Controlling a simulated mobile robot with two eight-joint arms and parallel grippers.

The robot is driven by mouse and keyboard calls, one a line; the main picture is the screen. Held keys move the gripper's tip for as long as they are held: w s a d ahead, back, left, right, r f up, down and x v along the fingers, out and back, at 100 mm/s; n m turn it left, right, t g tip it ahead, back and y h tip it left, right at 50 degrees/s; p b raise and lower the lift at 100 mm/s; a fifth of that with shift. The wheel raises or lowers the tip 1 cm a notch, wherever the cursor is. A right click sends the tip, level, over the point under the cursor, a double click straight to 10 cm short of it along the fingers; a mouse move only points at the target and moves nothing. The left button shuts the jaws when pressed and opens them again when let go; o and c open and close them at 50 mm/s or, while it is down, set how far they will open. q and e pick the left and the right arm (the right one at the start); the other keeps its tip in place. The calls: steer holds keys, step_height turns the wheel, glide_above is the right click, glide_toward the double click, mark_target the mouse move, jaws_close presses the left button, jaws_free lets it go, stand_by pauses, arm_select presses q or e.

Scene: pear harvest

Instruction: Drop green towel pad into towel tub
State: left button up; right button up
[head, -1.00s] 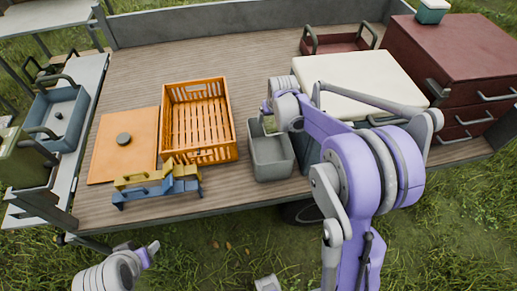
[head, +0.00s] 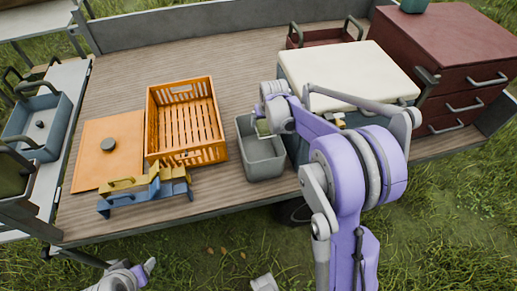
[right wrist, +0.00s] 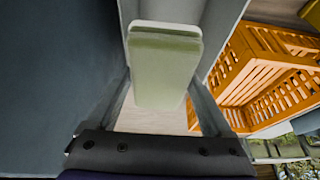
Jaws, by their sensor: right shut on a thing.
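My right gripper (right wrist: 160,95) is shut on the pale green towel pad (right wrist: 165,68), which sits between its two fingers. The tub stands upright near the front edge of the wooden bed. In the right wrist view a grey tub wall (right wrist: 226,35) rises beside the pad. I cannot tell how deep the pad hangs. Part of my left arm shows at the lower left, but its gripper is out of view.
An orange slatted crate (head: 187,158) stands left of the tub, with an orange board (head: 95,170) and a blue-and-yellow rack (head: 145,190) beyond. A cream-lidded box (head: 345,75) stands close on the right, beside a dark red drawer cabinet (head: 445,45).

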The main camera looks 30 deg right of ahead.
steer(key=o, duration=1.1)
steer(key=v, duration=1.1)
steer(key=shift+p, duration=0.35)
steer(key=s+a+n+p, duration=0.1)
steer(key=s+a, duration=0.3)
steer(key=s, duration=0.4)
steer(key=s+a+f+p, duration=0.1)
steer(key=s+a, duration=0.4)
steer(key=s, duration=0.3)
steer(key=s+a+n+t+y, duration=0.1)
steer(key=s+a, duration=0.4)
steer(key=s, duration=0.3)
steer(key=shift+s+f+n+p, duration=0.3)
steer(key=shift+s+f+p, duration=0.1)
